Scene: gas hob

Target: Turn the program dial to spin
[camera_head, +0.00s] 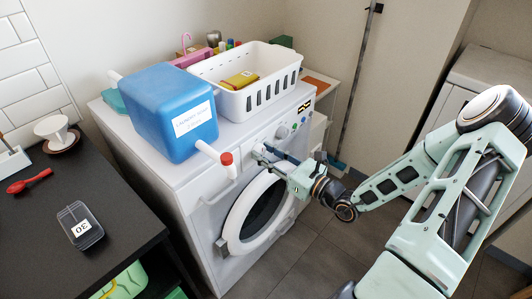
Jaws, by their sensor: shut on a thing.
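The white washing machine (180,195) stands in the middle with its round door (232,225) facing me. My gripper (263,153) reaches in from the right to the front panel, left of the door's top right side. It is shut on the pale program dial (258,148), which is mostly hidden by the fingers. The dial's pointer and any program marks are too small or covered to read.
A grey-blue knob (282,132), a green button (294,127) and a small display (307,106) are right of my gripper. A blue detergent container (165,105) overhangs the front edge, its red-capped spout (227,159) close left of my gripper. A white basket (255,98) stands behind.

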